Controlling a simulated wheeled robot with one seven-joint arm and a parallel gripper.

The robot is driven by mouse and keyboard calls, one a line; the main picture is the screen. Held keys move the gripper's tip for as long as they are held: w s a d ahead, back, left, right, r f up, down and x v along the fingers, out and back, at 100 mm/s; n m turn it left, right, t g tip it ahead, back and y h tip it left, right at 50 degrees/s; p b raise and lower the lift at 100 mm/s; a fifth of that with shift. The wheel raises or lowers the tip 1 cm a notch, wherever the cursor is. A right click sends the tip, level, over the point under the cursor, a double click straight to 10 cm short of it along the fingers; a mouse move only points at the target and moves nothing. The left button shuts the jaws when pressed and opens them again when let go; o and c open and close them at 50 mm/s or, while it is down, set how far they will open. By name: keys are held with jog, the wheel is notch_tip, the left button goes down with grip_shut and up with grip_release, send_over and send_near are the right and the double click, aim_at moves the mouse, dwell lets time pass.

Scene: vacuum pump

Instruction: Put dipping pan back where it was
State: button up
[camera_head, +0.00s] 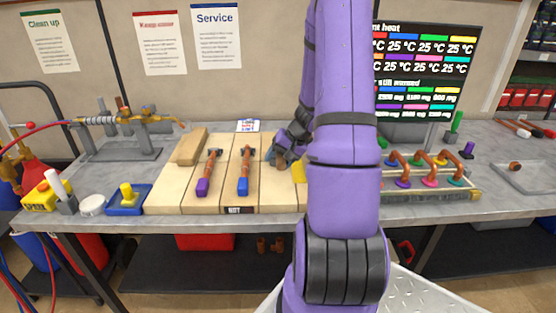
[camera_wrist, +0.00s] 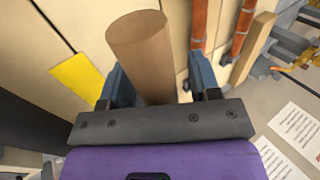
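I cannot surely pick out the dipping pan. A brown cylinder (camera_wrist: 140,45), perhaps a handle, shows in the wrist view, its round end towards the camera. My gripper (camera_wrist: 157,75) has its blue fingers apart on either side of this cylinder, with a gap visible at the right finger. In the head view my gripper (camera_head: 282,152) is low over the right part of the wooden boards, partly hidden by my purple arm. A grey shallow tray (camera_head: 533,182) with a small brown piece lies at the far right of the bench; it may be a pan.
A yellow card (camera_head: 299,171) is at the right of the boards. A blue tray (camera_head: 113,207) stands left.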

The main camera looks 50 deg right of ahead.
jog(key=shift+r, duration=0.1)
jog(key=v, duration=1.2)
jog(key=w+a+r+n+g+h, duration=0.1)
jog(key=a+r+n, duration=0.2)
jog(key=a+r, duration=0.45)
jog(key=w+a+r+n+g, duration=0.15)
jog(key=a+r, duration=0.25)
jog(key=a, duration=0.7)
jog(key=s+a+r+n+t+h, duration=0.1)
jog(key=s+a+r+n, duration=0.1)
jog(key=s+a, duration=0.4)
jog(key=s+a+r+n+t+h, duration=0.1)
jog(key=s+a+r+n, duration=0.2)
jog(key=a, duration=0.6)
jog(key=shift+s+r+h, duration=0.4)
jog(key=shift+s+r, duration=0.55)
jog(key=shift+s, duration=0.65)
jog(key=shift+a+n+t, duration=0.1)
jog(key=shift+n+t, duration=0.15)
